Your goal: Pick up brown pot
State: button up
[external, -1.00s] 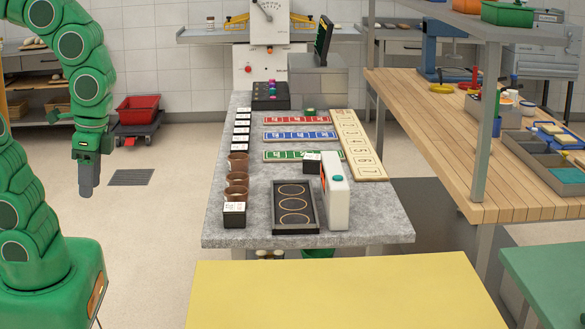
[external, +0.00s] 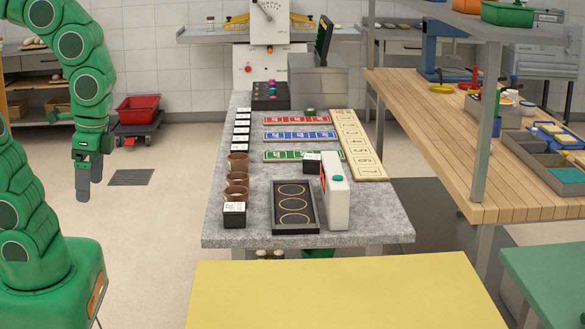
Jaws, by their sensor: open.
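Several small brown pots stand in a column along the left edge of the grey stone table (external: 330,220). The far brown pot (external: 238,162), the middle brown pot (external: 237,179) and the near brown pot (external: 236,194) are upright and close together. The near one is partly hidden by a dark block with a white top (external: 234,214). My gripper (external: 84,192) hangs pointing down over the floor, well left of the table. It is open and empty, apart from all the pots.
A black tray with ring marks (external: 294,210) and a white box with a teal button (external: 335,192) stand right of the pots. Several white-topped blocks (external: 242,125) line the left edge behind them. Floor between my gripper and the table is clear.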

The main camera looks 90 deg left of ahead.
jog(key=shift+o, duration=0.9)
jog(key=shift+w, duration=0.1)
